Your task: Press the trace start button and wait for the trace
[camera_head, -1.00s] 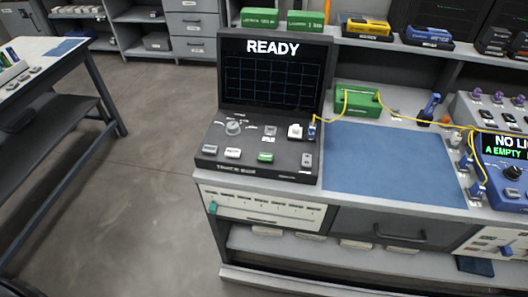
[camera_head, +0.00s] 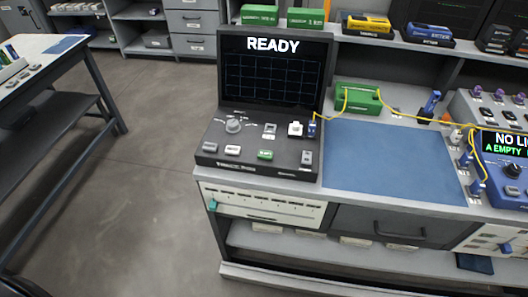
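The black trace unit (camera_head: 222,163) stands at the left end of the bench. Its raised screen (camera_head: 272,72) reads READY above an empty blue grid. A green button (camera_head: 265,155) sits on its front panel, between a white button (camera_head: 233,150) and a grey switch (camera_head: 306,158); its label is too small to read surely. A round knob (camera_head: 233,126) is at the panel's left. A yellow fibre runs from a blue connector (camera_head: 312,127) at the panel's right side to a green box (camera_head: 357,97). Neither of my grippers is in view.
A blue mat (camera_head: 390,165) lies clear on the bench right of the unit. A blue meter (camera_head: 505,170) showing NO LI... and A EMPTY stands at the far right. Green, yellow and blue cases line the shelf behind. A side table (camera_head: 60,75) stands left across open floor.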

